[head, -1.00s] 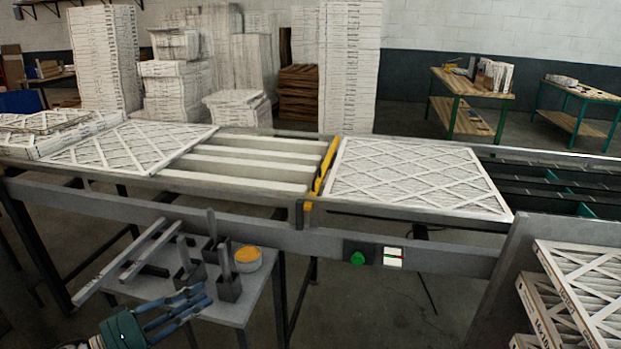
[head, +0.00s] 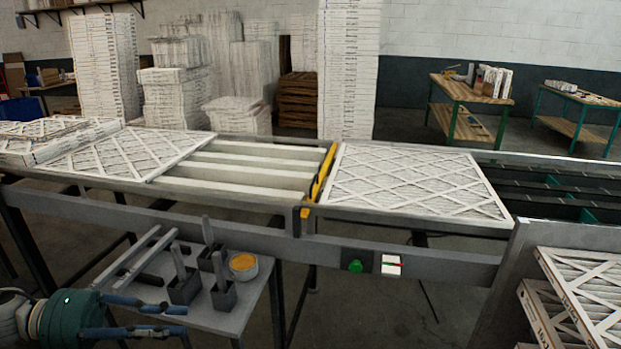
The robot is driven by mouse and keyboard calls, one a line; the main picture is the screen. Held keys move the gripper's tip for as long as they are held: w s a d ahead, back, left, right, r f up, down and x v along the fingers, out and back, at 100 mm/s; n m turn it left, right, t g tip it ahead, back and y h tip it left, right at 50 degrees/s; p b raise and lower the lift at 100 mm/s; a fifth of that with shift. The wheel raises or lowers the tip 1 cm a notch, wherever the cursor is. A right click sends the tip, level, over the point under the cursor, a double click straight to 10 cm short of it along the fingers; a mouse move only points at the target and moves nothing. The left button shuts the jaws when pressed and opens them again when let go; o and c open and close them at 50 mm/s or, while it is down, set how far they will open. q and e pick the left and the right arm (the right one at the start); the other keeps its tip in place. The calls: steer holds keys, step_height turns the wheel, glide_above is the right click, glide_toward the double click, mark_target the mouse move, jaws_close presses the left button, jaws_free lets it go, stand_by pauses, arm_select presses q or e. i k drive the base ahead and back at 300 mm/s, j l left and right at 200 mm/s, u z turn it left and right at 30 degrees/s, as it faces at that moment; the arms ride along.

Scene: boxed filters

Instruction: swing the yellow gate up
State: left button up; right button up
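The yellow gate (head: 321,177) is a narrow bar running across the conveyor, low between the bare rollers and a white filter panel (head: 405,181). Its near end is by a grey post at the conveyor's front rail. My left gripper (head: 186,321) is at the lower left, in front of the small grey table and well away from the gate. Its two blue fingers are apart, point right and have nothing between them. My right gripper is not in view.
The small table holds grey holders (head: 186,286) and an orange-topped tin (head: 242,265). A green button (head: 355,266) is on the conveyor's front rail (head: 220,222). More filters (head: 110,152) lie on the left. Stacked filters (head: 575,300) stand at the lower right.

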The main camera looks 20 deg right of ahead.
mark_target(316, 186)
steer(key=i+l, duration=1.6)
